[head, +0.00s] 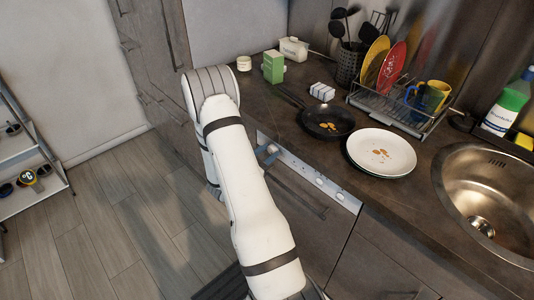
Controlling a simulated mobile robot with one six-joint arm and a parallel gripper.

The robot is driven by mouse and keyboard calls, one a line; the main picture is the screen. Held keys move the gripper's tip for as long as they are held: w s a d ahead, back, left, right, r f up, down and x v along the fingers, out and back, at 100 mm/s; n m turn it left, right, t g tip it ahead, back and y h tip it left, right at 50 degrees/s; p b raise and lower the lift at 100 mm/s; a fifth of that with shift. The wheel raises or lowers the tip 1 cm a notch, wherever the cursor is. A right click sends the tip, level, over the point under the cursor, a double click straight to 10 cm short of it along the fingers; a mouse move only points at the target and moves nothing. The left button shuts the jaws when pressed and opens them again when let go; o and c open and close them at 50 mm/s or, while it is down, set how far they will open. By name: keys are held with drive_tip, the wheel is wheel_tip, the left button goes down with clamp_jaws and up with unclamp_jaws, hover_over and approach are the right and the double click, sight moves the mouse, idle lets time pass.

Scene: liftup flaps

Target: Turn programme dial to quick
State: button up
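A white control panel (310,178) runs along the front of the unit under the counter edge, to the right of my arm. Small round controls (320,182) show on its right part. They are too small to tell which is the programme dial or read any marking. The panel's left end is partly covered. A small blue-grey part (267,152) shows there beside my arm, close to the panel. It looks like the end of my gripper, but its fingers are not clear. I cannot tell whether it is open or shut, or touches a dial.
On the counter are a black pan (327,121) and a white plate (381,153), both with food bits. A dish rack (405,117) with plates and mugs stands behind them. A steel sink (490,200) is at the right. The floor (110,215) at left is mostly clear.

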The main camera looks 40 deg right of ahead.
drive_tip(key=c, duration=0.5)
drive_tip(key=shift+n+p, duration=0.3)
drive_tip(key=shift+n, duration=1)
drive_tip(key=o, duration=1)
drive_tip(key=a, duration=0.5)
drive_tip(key=s+a, duration=0.1)
drive_tip(key=a, duration=0.1)
drive_tip(key=shift+a+r+b, duration=0.1)
drive_tip(key=shift+a+b, duration=0.25)
